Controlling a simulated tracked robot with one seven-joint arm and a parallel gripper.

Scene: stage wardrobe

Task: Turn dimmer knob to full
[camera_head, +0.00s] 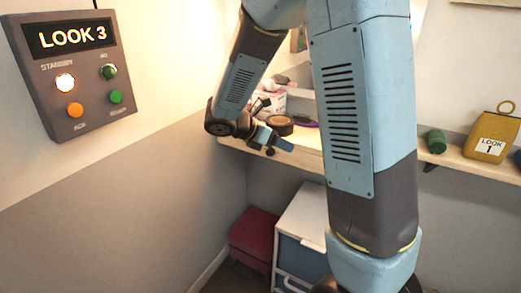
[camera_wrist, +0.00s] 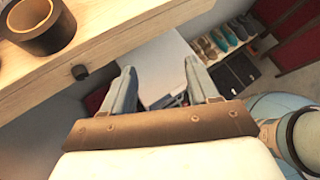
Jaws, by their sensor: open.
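A small black knob (camera_wrist: 79,72) sticks out from the front edge of the wooden shelf in the wrist view. No label or pointer mark on it can be made out, so its setting is unclear. A small dark round thing beside my fingers in the head view (camera_head: 269,151) looks like the same knob. My gripper (camera_wrist: 160,68) is open and empty, with its two blue fingers apart. The knob lies left of the left finger in the wrist view, outside the gap. My gripper (camera_head: 272,140) is at the shelf front in the head view.
On the shelf (camera_wrist: 115,22) sits a brown tape roll (camera_wrist: 45,38). A wall panel (camera_head: 75,75) reads LOOK 3 and has lit and coloured buttons. A white drawer unit (camera_head: 300,225) and a red box (camera_head: 252,235) stand below.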

